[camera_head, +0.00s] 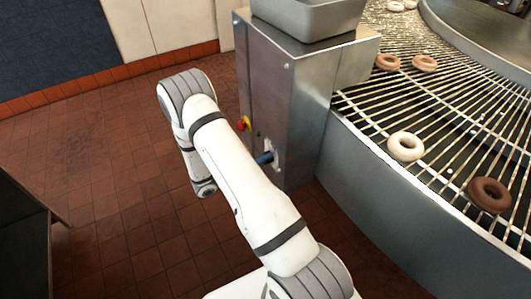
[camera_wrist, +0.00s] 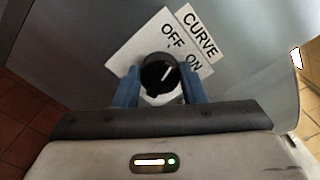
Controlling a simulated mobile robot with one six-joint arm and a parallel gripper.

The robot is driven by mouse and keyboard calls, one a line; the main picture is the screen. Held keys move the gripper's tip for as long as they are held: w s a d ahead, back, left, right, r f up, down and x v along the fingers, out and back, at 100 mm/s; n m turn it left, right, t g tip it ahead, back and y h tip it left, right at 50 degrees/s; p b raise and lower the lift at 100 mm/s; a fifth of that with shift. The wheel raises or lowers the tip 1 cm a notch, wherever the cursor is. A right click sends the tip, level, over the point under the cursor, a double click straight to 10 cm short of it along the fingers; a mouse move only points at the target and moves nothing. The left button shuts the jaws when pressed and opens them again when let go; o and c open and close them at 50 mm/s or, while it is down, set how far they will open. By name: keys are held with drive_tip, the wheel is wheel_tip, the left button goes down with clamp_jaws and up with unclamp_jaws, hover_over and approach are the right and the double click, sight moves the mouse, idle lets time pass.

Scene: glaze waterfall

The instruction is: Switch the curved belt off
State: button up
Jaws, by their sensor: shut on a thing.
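The curved belt's switch is a round black knob (camera_wrist: 158,72) with a white pointer line, on a white plate marked OFF and ON, under a CURVE label (camera_wrist: 198,35). The pointer slants up and right in the wrist view, roughly between the two words. My gripper (camera_wrist: 160,88) has its blue fingers on both sides of the knob and is shut on it. In the head view my gripper (camera_head: 264,158) is at the side of the metal cabinet (camera_head: 285,95), mostly hidden by my arm. The knob is hidden there. The curved wire belt (camera_head: 440,125) carries several doughnuts.
A red button on a yellow base (camera_head: 244,123) sits on the cabinet side, close to my arm. A metal bin (camera_head: 305,18) stands on the cabinet. A dark table edge (camera_head: 40,215) is at the lower left. The tiled floor (camera_head: 95,150) between is clear.

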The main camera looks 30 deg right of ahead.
drive_tip(key=shift+w+a+n+p, duration=0.1)
drive_tip(key=shift+n+p, duration=0.4)
drive_tip(key=shift+n, duration=0.4)
drive_tip(key=o, duration=1)
drive_tip(key=a, duration=0.7)
drive_tip(key=shift+a, duration=0.35)
